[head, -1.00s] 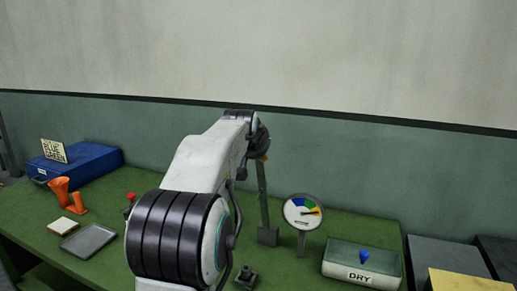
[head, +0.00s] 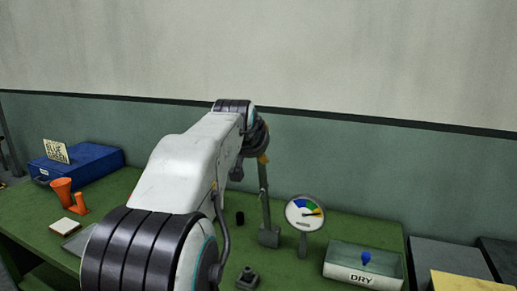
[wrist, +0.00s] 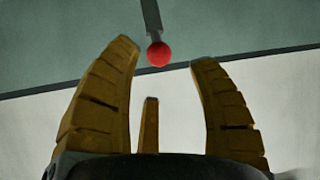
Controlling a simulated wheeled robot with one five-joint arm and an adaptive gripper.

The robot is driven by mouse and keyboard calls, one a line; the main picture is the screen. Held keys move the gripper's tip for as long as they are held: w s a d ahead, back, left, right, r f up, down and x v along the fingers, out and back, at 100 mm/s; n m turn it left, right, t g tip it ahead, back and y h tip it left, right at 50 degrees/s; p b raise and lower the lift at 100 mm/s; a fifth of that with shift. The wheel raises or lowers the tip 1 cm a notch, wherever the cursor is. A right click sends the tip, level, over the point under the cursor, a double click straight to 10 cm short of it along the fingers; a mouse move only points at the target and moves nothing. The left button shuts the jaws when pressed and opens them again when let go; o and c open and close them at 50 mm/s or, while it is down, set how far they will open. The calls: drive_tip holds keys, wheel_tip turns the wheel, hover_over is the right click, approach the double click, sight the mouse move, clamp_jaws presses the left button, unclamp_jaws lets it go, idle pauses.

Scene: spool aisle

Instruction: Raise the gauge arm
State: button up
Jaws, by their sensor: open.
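In the wrist view, a grey bar (wrist: 151,16) comes down from the top edge and ends in a red ball (wrist: 159,54). My gripper (wrist: 165,52) is open, and the ball shows between its yellow fingertips. Nothing is clamped, and I cannot tell how far beyond the tips the ball lies. My arm hides most of my gripper there; a bit of yellow shows by the post top. The red ball is hidden in that view.
A box marked DRY (head: 362,277) with a blue knob stands right of the gauge. A dark fixture (head: 247,279) sits at the front. At left are a blue case (head: 98,163), an orange funnel (head: 62,190) and a grey tray (head: 74,240). The wall is behind.

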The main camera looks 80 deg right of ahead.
drive_tip(key=shift+v, duration=2.7)
drive_tip(key=a+f+y, duration=0.3)
drive_tip(key=a+f, duration=0.1)
drive_tip(key=f, duration=0.4)
drive_tip(key=a+f+y, duration=0.2)
drive_tip(key=a+f, duration=0.1)
drive_tip(key=f, duration=0.5)
drive_tip(key=w+a+f+n+t+y+p, duration=0.1)
drive_tip(key=w+a+f+n+y, duration=0.1)
drive_tip(key=w+a+f, duration=0.45)
drive_tip(key=w+a+f+n+y, duration=0.2)
drive_tip(key=w+a, duration=0.2)
drive_tip(key=a, duration=0.6)
drive_tip(key=w+a+n+t+y+p, duration=0.1)
drive_tip(key=a+n, duration=0.3)
drive_tip(key=a, duration=0.4)
drive_tip(key=w+a+n+t+y+p, duration=0.1)
drive_tip(key=w+a+n, duration=0.3)
drive_tip(key=a, duration=0.4)
drive_tip(key=w+a+n+y+p, duration=0.1)
drive_tip(key=w+a+n, duration=0.2)
drive_tip(key=a+n, duration=0.2)
drive_tip(key=a, duration=0.3)
drive_tip(key=shift+w+r+t, duration=0.2)
drive_tip(key=shift+r+t, duration=0.15)
drive_tip(key=shift+t, duration=0.05)
